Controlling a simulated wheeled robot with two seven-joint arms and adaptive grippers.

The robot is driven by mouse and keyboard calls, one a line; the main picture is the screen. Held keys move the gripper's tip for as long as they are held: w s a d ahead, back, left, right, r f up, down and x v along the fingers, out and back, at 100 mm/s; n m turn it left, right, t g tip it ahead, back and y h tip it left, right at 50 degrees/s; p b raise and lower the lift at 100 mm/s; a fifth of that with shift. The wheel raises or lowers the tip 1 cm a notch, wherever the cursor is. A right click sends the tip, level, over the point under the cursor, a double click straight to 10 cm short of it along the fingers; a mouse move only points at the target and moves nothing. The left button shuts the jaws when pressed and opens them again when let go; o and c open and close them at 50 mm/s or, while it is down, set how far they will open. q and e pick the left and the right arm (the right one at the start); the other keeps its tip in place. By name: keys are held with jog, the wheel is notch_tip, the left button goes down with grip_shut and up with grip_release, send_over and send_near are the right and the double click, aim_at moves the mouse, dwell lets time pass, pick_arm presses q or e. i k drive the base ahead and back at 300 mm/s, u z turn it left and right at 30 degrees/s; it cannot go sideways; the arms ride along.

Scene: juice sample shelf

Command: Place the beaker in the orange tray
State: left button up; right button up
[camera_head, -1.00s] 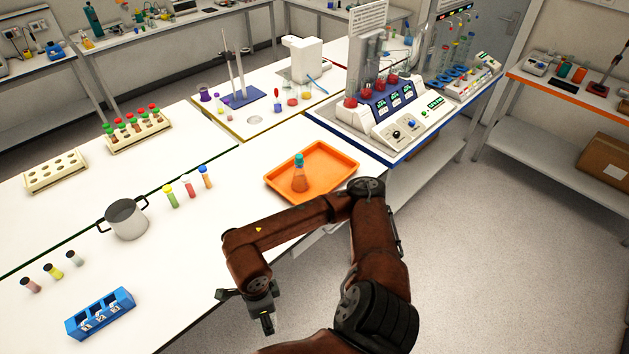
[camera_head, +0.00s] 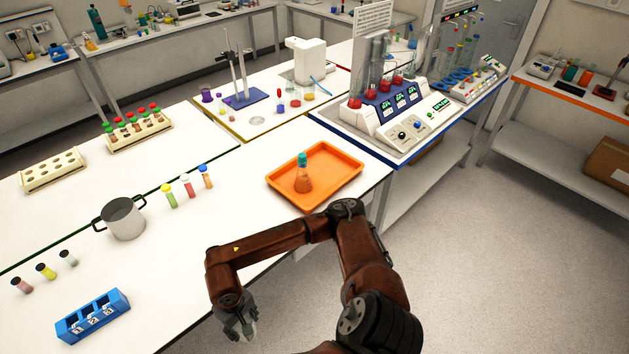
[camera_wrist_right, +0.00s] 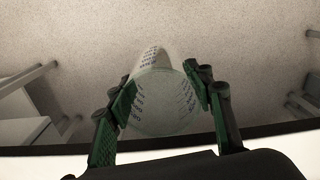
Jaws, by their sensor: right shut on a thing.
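The beaker (camera_wrist_right: 165,105) is clear glass with printed markings and sits between the fingers of my right gripper (camera_wrist_right: 165,98) in the right wrist view. The fingers are shut on its two sides. In the head view my right gripper (camera_head: 238,326) is low at the front of the white table, and the beaker there is small and hard to make out. The orange tray (camera_head: 338,168) lies on the table beyond my right arm, apart from the gripper. A flask (camera_head: 304,177) with orange-red liquid and a teal cap stands in it. My left gripper is not in view.
A metal pot (camera_head: 122,220), several capped vials (camera_head: 188,188) and a blue numbered rack (camera_head: 93,316) stand on the table to the left. A juice machine (camera_head: 395,115) stands behind the tray. The tray's right part is bare.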

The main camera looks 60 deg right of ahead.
aim_at(328, 169)
jog(key=u, duration=2.55)
jog(key=k, duration=2.25)
jog(key=z, duration=1.9)
